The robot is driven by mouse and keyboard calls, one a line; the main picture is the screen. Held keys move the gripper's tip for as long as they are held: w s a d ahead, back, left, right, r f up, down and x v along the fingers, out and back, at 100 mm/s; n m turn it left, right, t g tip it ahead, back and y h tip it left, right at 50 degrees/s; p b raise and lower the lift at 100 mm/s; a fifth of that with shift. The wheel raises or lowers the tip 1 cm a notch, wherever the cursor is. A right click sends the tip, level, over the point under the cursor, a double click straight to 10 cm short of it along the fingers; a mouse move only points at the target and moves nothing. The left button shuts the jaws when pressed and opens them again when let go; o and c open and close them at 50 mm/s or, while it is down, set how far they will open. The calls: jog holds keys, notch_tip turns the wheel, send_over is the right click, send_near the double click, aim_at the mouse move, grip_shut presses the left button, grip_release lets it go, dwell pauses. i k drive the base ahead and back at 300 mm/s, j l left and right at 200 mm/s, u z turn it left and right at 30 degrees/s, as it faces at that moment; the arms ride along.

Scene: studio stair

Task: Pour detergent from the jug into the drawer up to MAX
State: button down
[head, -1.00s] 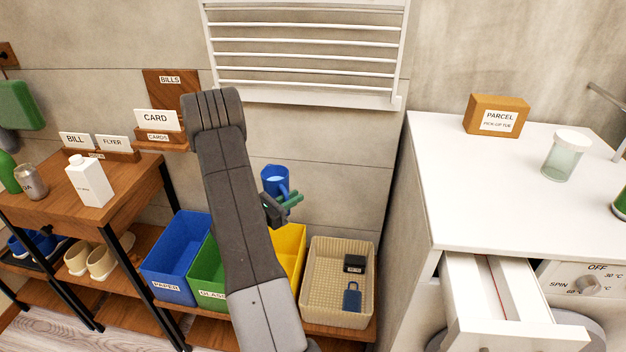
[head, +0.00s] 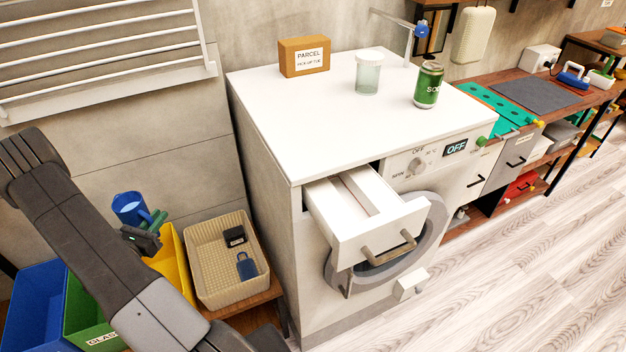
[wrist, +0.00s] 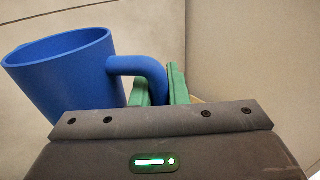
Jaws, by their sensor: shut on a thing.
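My gripper (head: 150,229) is shut on the handle of the blue jug (head: 131,207). In the wrist view the jug (wrist: 70,75) is upright or nearly so, and the green fingers of my gripper (wrist: 160,88) close on its handle. The jug's contents are hidden in the wrist view. In the head view it is above the yellow bin, left of the washing machine. The white detergent drawer (head: 383,232) is pulled open at the machine's front, with a divider inside. I cannot make out a MAX mark or any liquid in it.
The white washing machine (head: 300,130) bears a parcel box (head: 304,57), a clear lidded jar (head: 368,75) and a green soda can (head: 428,86). A beige basket (head: 205,262) stands between my arm and the machine. The air above the drawer is clear.

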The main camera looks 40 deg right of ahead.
aim_at(361, 218)
jog(key=k+j+z, duration=0.2)
jog(key=j+z, duration=0.25)
jog(key=k+j+z, duration=0.2)
jog(key=z, duration=0.25)
jog(key=k+j+z, duration=0.1)
jog(key=k+j, duration=0.45)
jog(key=k, duration=0.25)
jog(key=j+z, duration=0.05)
